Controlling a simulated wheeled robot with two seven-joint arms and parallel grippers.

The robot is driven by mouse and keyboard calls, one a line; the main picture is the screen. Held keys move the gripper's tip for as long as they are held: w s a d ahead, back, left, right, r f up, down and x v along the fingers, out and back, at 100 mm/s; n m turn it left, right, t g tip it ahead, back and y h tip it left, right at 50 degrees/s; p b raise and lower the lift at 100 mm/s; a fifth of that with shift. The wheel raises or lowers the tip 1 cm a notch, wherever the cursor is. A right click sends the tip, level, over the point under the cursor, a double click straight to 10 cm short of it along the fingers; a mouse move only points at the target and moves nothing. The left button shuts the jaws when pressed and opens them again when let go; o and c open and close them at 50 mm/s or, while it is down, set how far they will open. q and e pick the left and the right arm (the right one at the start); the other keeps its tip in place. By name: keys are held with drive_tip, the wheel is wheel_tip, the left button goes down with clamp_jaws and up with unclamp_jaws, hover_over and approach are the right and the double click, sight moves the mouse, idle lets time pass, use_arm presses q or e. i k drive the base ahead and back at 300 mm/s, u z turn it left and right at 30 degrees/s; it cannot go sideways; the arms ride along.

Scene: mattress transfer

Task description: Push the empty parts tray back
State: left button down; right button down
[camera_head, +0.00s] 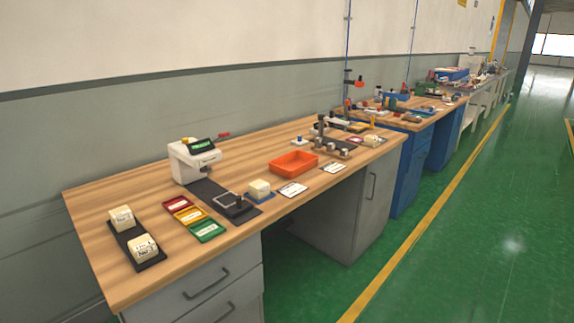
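An empty orange tray (293,164) sits on the wooden workbench (120,187), right of its middle and near the front edge. Its inside shows no parts. A card with print lies just in front of it, and a fixture with metal cylinders stands to its right. Neither of my grippers shows in the head view.
Left of the tray are a white device (194,160), red, yellow and green small trays (190,215), cream blocks on a black plate (150,262) and a cream block on a blue base (259,188). Bare wood lies behind the tray. Green floor (470,230) is clear.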

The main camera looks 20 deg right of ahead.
sight(289, 166)
drive_tip(key=z, duration=1.7)
drive_tip(key=i, duration=3.1)
drive_tip(key=u, duration=2.8)
